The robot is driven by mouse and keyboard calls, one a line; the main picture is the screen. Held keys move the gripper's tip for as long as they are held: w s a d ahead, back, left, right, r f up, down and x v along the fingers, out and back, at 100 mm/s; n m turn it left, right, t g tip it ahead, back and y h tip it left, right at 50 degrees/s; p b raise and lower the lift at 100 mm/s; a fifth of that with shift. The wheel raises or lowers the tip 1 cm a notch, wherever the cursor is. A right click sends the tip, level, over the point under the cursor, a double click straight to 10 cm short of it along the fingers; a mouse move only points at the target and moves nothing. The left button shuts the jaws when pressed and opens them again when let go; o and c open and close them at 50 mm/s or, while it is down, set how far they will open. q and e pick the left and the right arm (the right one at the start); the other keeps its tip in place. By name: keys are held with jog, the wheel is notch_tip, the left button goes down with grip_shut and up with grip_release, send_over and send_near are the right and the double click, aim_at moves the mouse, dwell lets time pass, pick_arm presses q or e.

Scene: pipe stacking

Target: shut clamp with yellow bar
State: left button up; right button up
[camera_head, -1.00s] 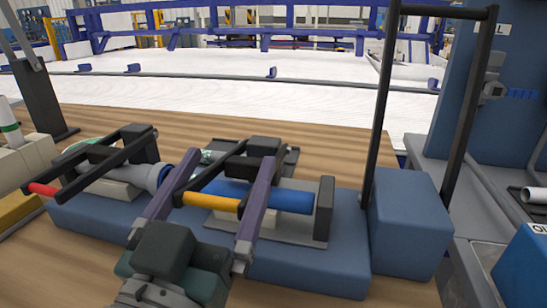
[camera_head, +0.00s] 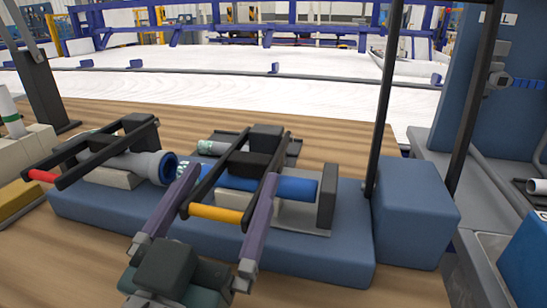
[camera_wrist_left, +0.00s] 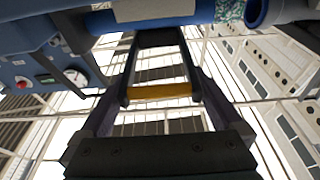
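The clamp with the yellow bar (camera_head: 215,214) has two black arms and sits on the blue base (camera_head: 330,255). Its arms slant down toward me, with the bar low in front of the blue pipe (camera_head: 298,188). My left gripper (camera_head: 230,174) reaches in from the bottom of the head view. Its purple fingers are spread wide, one outside each clamp arm. In the left wrist view the yellow bar (camera_wrist_left: 160,91) lies between the fingers; whether they touch the arms I cannot tell. My right gripper is not in view.
A clamp with a red bar (camera_head: 42,176) lies over the grey pipe (camera_head: 140,163) at left. A blue block (camera_head: 415,215) and tall black rods (camera_head: 382,100) stand at right. Bare wooden table (camera_head: 300,125) shows behind the base.

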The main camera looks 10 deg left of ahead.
pick_arm(q)
jog(key=s, duration=1.3)
jog(key=shift+a+f+p, duration=0.15)
jog(key=shift+a+p, duration=0.1)
jog(key=shift+p, duration=0.2)
